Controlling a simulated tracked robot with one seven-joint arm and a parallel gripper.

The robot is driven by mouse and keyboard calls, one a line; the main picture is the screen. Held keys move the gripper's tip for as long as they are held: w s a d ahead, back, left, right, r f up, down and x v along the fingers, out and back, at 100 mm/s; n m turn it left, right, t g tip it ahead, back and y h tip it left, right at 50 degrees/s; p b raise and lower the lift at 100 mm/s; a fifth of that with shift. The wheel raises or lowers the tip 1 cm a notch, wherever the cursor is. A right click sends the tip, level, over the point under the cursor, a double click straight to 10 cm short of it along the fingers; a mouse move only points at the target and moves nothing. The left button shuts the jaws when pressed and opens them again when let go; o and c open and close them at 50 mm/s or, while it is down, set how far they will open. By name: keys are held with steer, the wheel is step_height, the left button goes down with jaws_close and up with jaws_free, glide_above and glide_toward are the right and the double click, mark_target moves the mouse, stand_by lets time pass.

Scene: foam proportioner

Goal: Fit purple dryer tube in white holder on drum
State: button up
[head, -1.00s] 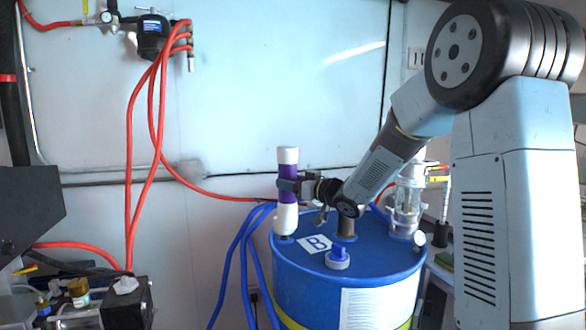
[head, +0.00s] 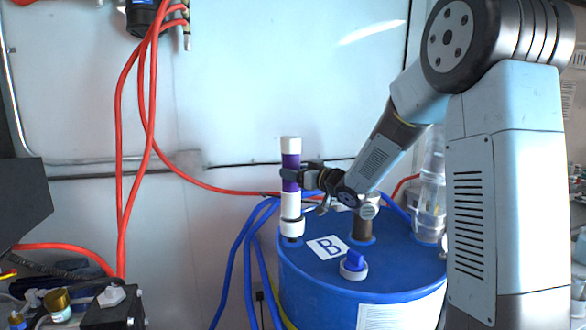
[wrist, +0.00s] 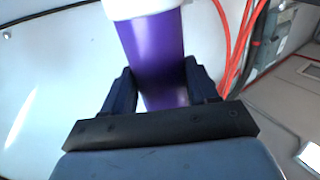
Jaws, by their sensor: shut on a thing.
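The purple dryer tube (head: 290,182) has white ends and stands upright above the left edge of the blue drum (head: 320,280). My gripper (head: 290,174) is shut around its purple middle from the right. The white holder (head: 292,227) is a short ring on a dark fitting at the drum's left rim. The tube's lower white end lines up with the holder and appears to meet it; I cannot tell whether it is inside or just above. In the wrist view the purple tube (wrist: 155,55) lies between both fingers of my gripper (wrist: 160,88), and its lower end is hidden.
Blue hoses (head: 240,270) run down left of the drum. Red hoses (head: 119,170) hang farther left before the wall.

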mark_target(297, 191)
steer(key=shift+d+f, duration=0.1)
steer(key=shift+f, duration=1.85)
steer(key=shift+s+d, duration=0.1)
steer(key=shift+s, duration=0.05)
steer(key=shift+f, duration=0.5)
steer(key=o, duration=1.1)
steer(key=shift+v, duration=5.5)
